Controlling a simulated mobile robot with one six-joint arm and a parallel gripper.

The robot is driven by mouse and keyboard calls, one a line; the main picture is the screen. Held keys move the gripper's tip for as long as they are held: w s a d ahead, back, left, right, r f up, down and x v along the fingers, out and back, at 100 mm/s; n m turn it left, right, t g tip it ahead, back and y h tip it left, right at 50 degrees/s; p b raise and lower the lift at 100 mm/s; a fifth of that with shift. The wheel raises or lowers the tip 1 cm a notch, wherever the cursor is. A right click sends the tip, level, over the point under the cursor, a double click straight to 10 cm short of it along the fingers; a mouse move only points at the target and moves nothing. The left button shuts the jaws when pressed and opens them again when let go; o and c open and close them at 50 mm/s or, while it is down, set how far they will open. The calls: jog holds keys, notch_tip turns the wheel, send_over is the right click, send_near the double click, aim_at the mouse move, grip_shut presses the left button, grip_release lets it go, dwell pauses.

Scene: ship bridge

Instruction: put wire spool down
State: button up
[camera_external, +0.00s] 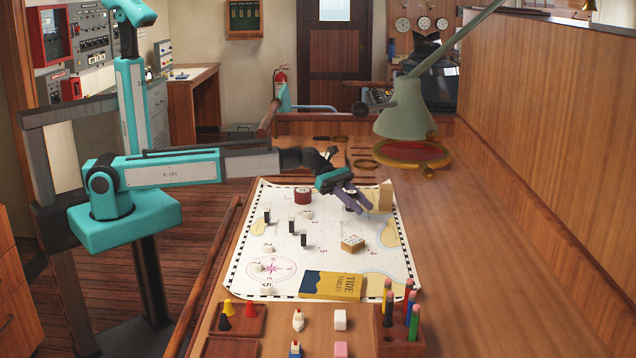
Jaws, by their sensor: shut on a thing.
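My gripper (352,197) is over the far right part of the chart, pointing down and to the right. It is shut on a small dark round thing with a pale top (350,207), which I take to be the wire spool. The fingers hide most of it. It is low over the chart, and I cannot tell if it touches. The chart (330,268) lies on the wooden table (470,270).
A tan block (385,196) stands right beside the gripper. A dark red round piece (303,196) is to the left. Several black upright pieces (292,226), a dotted box (353,243) and a tide tables book (331,286) lie nearer. A green lamp (404,112) hangs behind right.

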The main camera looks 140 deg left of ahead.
aim_at(359, 223)
jog(key=shift+f+p, duration=0.5)
jog(key=shift+f, duration=1.25)
jog(key=shift+f, duration=0.1)
jog(key=o, duration=1.1)
jog(key=shift+c, duration=0.2)
jog(key=shift+s, duration=0.1)
jog(key=b+v, duration=0.2)
jog(key=v, duration=1)
jog(key=shift+r, duration=0.2)
